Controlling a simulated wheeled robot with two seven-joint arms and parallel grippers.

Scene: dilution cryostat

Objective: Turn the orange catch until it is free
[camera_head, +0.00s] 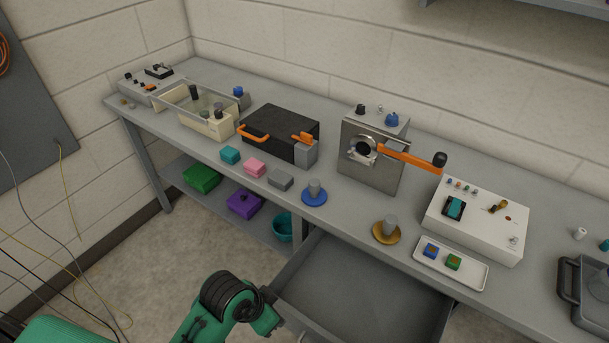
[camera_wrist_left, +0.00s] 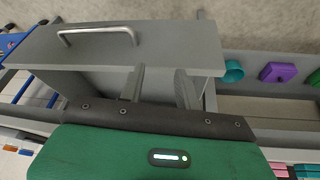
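An orange catch (camera_head: 303,138) sits on a grey block (camera_head: 306,153) at the right front corner of a black box (camera_head: 279,128) on the bench. It appears to lie flat along the top of the block. An orange bar handle (camera_head: 252,133) is on the same box's front. My left gripper (camera_wrist_left: 160,72) is open and empty in the left wrist view, its two fingers apart over the pulled-out drawer. In the head view my left arm is low, in front of the bench and well away from the catch; its fingertips are not clear there. My right gripper is not in view.
The open drawer (camera_head: 360,292) juts out below the bench; its handle (camera_wrist_left: 97,33) shows in the left wrist view. A metal unit (camera_head: 370,170) with an orange lever (camera_head: 412,158) stands right of the box. Coloured blocks (camera_head: 254,166) and a blue-based knob (camera_head: 314,195) lie in front.

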